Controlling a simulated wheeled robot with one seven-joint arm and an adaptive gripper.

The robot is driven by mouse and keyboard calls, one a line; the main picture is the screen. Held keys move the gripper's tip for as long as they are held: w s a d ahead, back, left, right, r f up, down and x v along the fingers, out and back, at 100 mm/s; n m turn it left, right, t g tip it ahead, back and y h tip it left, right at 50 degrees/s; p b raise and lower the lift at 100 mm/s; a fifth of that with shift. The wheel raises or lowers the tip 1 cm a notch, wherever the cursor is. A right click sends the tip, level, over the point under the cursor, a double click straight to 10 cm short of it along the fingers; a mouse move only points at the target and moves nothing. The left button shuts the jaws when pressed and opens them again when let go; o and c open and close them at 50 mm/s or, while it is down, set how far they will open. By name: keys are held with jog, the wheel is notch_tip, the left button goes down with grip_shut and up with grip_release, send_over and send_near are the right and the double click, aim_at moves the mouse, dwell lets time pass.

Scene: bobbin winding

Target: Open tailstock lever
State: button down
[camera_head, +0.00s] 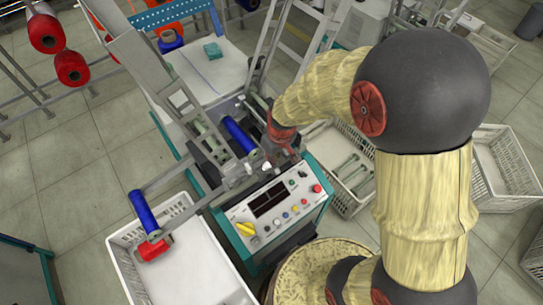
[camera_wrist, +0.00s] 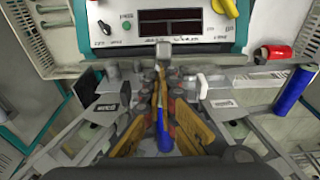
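My gripper (camera_head: 279,133) is over the winding machine, just behind its control panel (camera_head: 272,205). A small metal part, perhaps the tailstock lever (camera_wrist: 163,54), stands beyond the fingertips, close to the panel. I cannot tell whether the fingers touch it. In the head view my gripper and arm hide much of this area.
A blue bobbin (camera_head: 145,212) and a red bobbin (camera_head: 156,246) sit at the front left, over a white crate (camera_head: 192,278). Another crate (camera_head: 338,190) with green rods stands right of the machine. Guide rails (camera_head: 190,105) rise behind. The yellow knob (camera_wrist: 238,6) is on the panel.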

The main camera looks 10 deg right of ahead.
jog(key=shift+s+d+f, duration=0.15)
jog(key=shift+s+f, duration=0.35)
jog(key=shift+s, duration=0.15)
jog(key=shift+r, duration=0.1)
jog(key=shift+w+r, duration=0.1)
jog(key=shift+r, duration=0.25)
notch_tip(320, 180, up, 12)
jog(key=shift+s+d, duration=0.2)
jog(key=shift+s, duration=0.2)
jog(key=shift+f, duration=0.1)
jog(key=s+d+r+m+t, duration=0.2)
jog(key=s+r, duration=0.5)
jog(key=s+d+r+m+t+b, duration=0.1)
jog(key=s+d+r+m+t, duration=0.1)
jog(key=s+r, duration=0.5)
jog(key=shift+s+d+m+h+b, duration=0.3)
jog(key=shift+s+d, duration=0.3)
jog(key=shift+s, duration=0.15)
